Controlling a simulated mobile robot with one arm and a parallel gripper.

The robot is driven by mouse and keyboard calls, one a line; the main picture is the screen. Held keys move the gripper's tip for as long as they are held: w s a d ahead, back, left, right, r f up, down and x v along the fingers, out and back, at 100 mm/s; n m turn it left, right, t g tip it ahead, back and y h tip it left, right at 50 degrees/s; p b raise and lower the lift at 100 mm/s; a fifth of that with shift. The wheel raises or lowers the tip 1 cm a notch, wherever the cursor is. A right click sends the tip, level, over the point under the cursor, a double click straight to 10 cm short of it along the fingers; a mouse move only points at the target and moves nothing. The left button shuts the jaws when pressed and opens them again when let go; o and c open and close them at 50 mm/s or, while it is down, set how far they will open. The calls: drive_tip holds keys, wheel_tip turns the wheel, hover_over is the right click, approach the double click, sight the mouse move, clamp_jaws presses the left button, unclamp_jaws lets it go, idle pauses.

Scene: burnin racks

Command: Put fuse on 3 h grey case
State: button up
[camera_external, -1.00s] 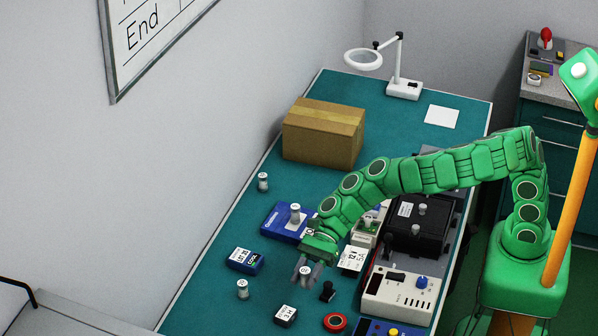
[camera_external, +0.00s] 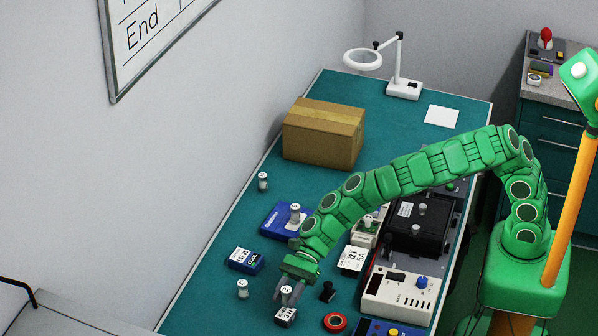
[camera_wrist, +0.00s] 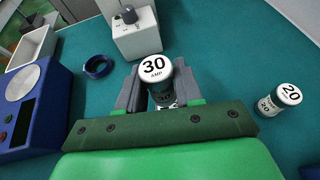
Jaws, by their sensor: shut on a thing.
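My gripper (camera_external: 288,296) is shut on a silver fuse (camera_external: 286,290). In the wrist view the fuse (camera_wrist: 156,68) stands upright between the two grey fingers, its white top reading 30 AMP. The grey case labelled 3 H (camera_external: 285,316) lies on the teal bench directly below the fuse. In the wrist view only a bit of its white label shows beneath the fuse. I cannot tell whether the fuse touches the case.
A 20 fuse (camera_wrist: 284,96) stands beside my gripper; it also shows in the external view (camera_external: 242,289). A cardboard box (camera_external: 322,135) stands behind.

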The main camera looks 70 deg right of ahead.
sight(285, 304)
drive_tip(key=shift+w+a+f, duration=0.1)
drive_tip(key=shift+w+f, duration=0.05)
drive_tip(key=shift+f, duration=1.55)
drive_tip(key=shift+f, duration=0.1)
drive_tip(key=o, duration=1)
drive_tip(key=shift+o, duration=0.2)
drive_tip(key=v, duration=1.2)
drive_tip(key=shift+o, duration=0.4)
